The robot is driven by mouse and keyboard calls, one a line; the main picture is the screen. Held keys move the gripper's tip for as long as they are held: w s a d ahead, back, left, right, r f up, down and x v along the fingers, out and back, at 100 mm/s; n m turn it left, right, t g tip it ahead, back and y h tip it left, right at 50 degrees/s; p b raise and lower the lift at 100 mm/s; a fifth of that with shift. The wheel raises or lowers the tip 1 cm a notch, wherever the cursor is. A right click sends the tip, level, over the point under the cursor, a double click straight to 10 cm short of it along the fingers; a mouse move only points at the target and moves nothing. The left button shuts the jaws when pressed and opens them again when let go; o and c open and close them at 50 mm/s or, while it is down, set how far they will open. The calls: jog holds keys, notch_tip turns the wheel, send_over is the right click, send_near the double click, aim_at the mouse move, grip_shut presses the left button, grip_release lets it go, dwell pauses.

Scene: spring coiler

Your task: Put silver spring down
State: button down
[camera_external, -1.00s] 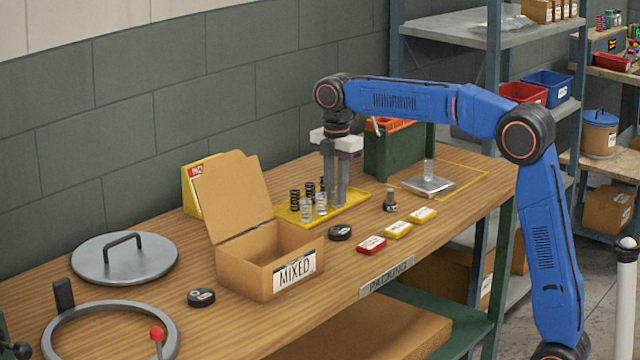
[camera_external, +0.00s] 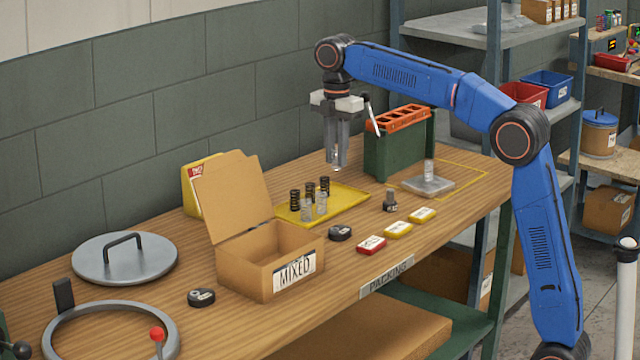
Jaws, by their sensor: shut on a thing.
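My gripper (camera_external: 337,166) is in the air above the back of the yellow tray (camera_external: 350,200), fingers pointing down. It is shut on a silver spring, mostly hidden between the fingers and hard to make out. On the tray's left part stand several springs: black ones (camera_external: 295,200) and two silver ones (camera_external: 321,204). Another silver spring (camera_external: 429,171) stands upright on a flat metal plate (camera_external: 418,187) at the right, inside a yellow outline on the bench.
An open cardboard box marked MIXED (camera_external: 250,277) stands left of the tray. A green crate with an orange top (camera_external: 390,155) is right of my gripper. Red and yellow small boxes (camera_external: 398,230) and a dark round tin (camera_external: 340,233) lie in front. The bench's left front holds a ring fixture (camera_external: 60,325).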

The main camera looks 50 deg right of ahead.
jog(key=s+d+r, duration=0.1)
jog(key=s+d, duration=0.4)
jog(key=d, duration=0.8)
send_over(428, 185)
jog(key=shift+s+f, duration=0.1)
jog(key=shift+f, duration=4.5)
jog(key=shift+f, duration=0.1)
jog(key=c, duration=2)
grip_release()
jog(key=o, duration=0.5)
jog(key=shift+c, duration=0.2)
